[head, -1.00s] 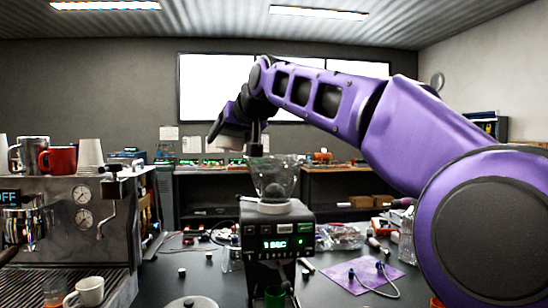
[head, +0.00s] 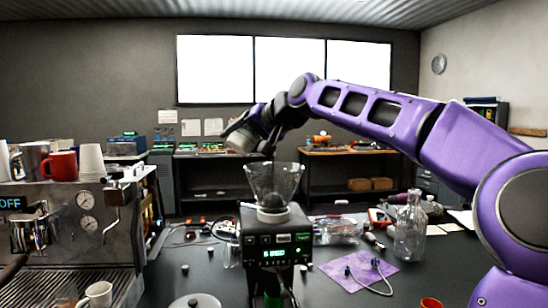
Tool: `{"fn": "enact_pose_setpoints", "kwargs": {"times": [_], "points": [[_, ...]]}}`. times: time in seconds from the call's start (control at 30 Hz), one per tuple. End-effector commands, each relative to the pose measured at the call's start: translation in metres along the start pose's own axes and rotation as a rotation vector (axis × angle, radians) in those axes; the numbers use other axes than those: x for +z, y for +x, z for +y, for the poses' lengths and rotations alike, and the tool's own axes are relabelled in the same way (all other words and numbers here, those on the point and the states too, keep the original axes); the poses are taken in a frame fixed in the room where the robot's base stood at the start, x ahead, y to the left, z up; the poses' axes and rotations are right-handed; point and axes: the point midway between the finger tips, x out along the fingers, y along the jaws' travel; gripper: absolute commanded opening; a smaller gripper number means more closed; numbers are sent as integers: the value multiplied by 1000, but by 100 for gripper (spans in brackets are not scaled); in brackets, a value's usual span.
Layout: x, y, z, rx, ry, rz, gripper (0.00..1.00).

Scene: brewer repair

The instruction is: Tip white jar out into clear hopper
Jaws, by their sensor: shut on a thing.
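The clear hopper (head: 282,181) is a see-through funnel on top of the black grinder (head: 262,244), with something dark low inside it. My gripper (head: 262,141) is above the hopper, slightly to its left, and shut on the white jar (head: 243,139). The jar is tilted and looks pale grey-white in the shade. Its mouth and contents cannot be made out, and no falling stream is visible. The jar and the hopper rim appear apart.
An espresso machine (head: 75,240) with cups on top stands at the left. A round lid (head: 194,301) lies at the front.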

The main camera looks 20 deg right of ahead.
Motion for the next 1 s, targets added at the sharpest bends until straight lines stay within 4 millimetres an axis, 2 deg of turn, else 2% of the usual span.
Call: {"fn": "enact_pose_setpoints", "kwargs": {"times": [0.1,1.0], "points": [[-4,-2,-3,-23,52,-12,3],[2,1,1,-68,161,-37,3]]}}
